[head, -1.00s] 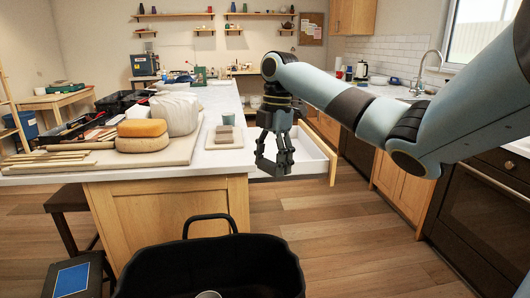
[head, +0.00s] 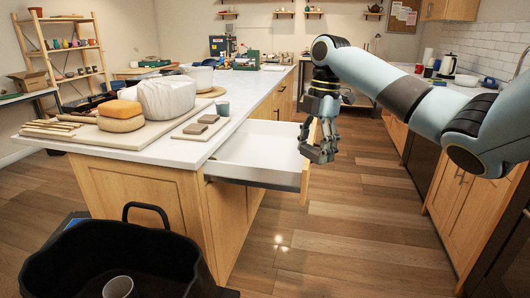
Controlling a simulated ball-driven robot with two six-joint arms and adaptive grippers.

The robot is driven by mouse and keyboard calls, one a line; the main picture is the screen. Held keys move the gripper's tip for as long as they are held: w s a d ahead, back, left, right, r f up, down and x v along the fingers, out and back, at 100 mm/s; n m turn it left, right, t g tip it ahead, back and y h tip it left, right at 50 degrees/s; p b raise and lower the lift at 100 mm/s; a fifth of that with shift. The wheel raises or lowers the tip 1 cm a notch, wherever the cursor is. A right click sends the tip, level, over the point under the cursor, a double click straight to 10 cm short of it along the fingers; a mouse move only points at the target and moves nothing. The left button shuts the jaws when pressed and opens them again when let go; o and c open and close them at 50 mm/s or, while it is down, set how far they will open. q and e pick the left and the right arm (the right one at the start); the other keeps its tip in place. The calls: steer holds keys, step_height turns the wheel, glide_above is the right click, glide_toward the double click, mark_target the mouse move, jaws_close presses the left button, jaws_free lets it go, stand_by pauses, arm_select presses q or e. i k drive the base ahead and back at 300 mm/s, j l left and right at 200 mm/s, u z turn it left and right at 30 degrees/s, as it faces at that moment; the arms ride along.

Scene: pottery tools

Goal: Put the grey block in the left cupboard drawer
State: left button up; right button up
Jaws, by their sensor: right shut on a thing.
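A small upright grey block (head: 223,108) stands at the back of a small board on the white counter, behind two flat brownish blocks (head: 202,123). The drawer (head: 262,152) is pulled out from the counter's right side; its white inside looks empty where I can see it. My right gripper (head: 318,153) is at the outer side of the drawer's wooden front, shut on what seems to be the drawer handle, which the fingers hide. My left gripper is not in view.
Orange and white lumps (head: 122,115) and wooden tools (head: 60,128) lie on the counter. The wooden floor (head: 340,235) right of the drawer is clear.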

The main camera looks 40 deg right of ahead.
mark_target(263, 148)
steer(key=k+l+u, duration=0.1)
steer(key=l+u, duration=0.2)
steer(key=l, duration=1.55)
steer(key=i+l+u, duration=0.15)
steer(key=i+l, duration=0.35)
steer(key=i+l+u, duration=0.15)
steer(key=i+l, duration=0.3)
steer(key=l, duration=0.15)
